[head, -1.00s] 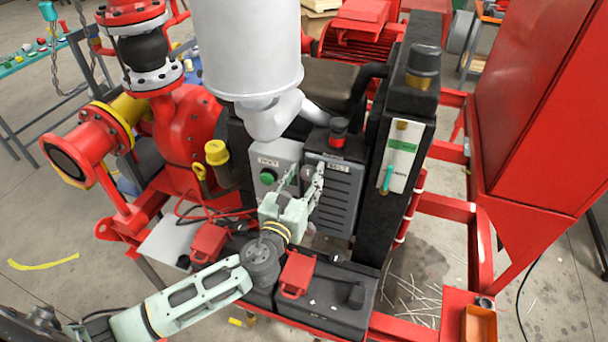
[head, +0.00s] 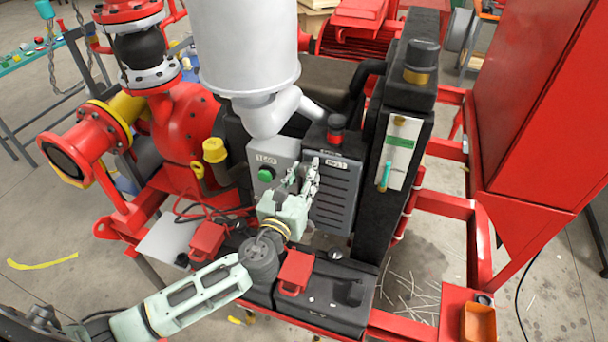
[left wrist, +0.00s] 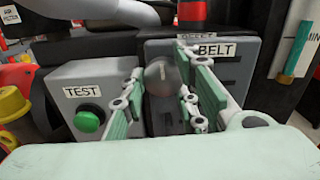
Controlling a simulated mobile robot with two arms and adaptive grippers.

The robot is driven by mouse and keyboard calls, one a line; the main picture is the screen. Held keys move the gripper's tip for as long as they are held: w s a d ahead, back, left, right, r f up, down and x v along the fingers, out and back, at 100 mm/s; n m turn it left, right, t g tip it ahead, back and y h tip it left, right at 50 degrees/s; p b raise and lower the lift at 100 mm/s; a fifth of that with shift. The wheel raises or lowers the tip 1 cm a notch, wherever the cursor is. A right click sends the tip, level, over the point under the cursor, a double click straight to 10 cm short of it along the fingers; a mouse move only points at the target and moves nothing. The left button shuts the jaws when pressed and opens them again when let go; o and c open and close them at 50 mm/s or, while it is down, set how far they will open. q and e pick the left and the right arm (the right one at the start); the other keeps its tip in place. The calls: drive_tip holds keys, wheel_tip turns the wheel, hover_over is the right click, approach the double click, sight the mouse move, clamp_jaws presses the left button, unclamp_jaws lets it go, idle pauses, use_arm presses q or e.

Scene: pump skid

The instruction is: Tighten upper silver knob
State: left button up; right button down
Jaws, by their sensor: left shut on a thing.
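The silver knob (left wrist: 159,77) is a round grey knob at the left edge of the dark guard labelled BELT (left wrist: 228,50). My left gripper (left wrist: 163,88) has one finger on each side of it and is shut on it. In the head view, my left gripper (head: 303,178) reaches the guard's left edge, and its fingers mostly cover the knob. No second silver knob can be made out; the guard's lower part is partly behind the gripper. My right gripper is not in view.
A grey box labelled TEST with a green button (left wrist: 89,119) stands close left of the gripper. A yellow cap (head: 215,150) is further left. Black boxes with red covers (head: 296,272) lie below my arm. A white canister (head: 247,45) hangs above.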

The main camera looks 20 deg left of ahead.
use_arm(q)
drive_tip(key=n+b, duration=0.1)
drive_tip(key=n, duration=0.3)
drive_tip(key=shift+a+f+b, duration=0.15)
drive_tip(key=shift+f+b, duration=0.2)
drive_tip(key=shift+b, duration=0.05)
drive_tip(key=n+b, duration=0.1)
drive_tip(key=n, duration=0.3)
drive_tip(key=shift+f+b, duration=0.15)
drive_tip(key=shift+b, duration=0.15)
drive_tip(key=shift+s+d+n+p, duration=0.15)
drive_tip(key=shift+d+n, duration=0.1)
drive_tip(key=shift+n, duration=4.2)
drive_tip(key=shift+w+d+n+p, duration=0.1)
drive_tip(key=shift+d+n+p, duration=0.15)
drive_tip(key=shift+n, duration=4.25)
drive_tip(key=shift+s+d+n+p, duration=0.1)
drive_tip(key=shift+d+n, duration=0.15)
drive_tip(key=shift+n, duration=4.2)
drive_tip(key=shift+r, duration=0.2)
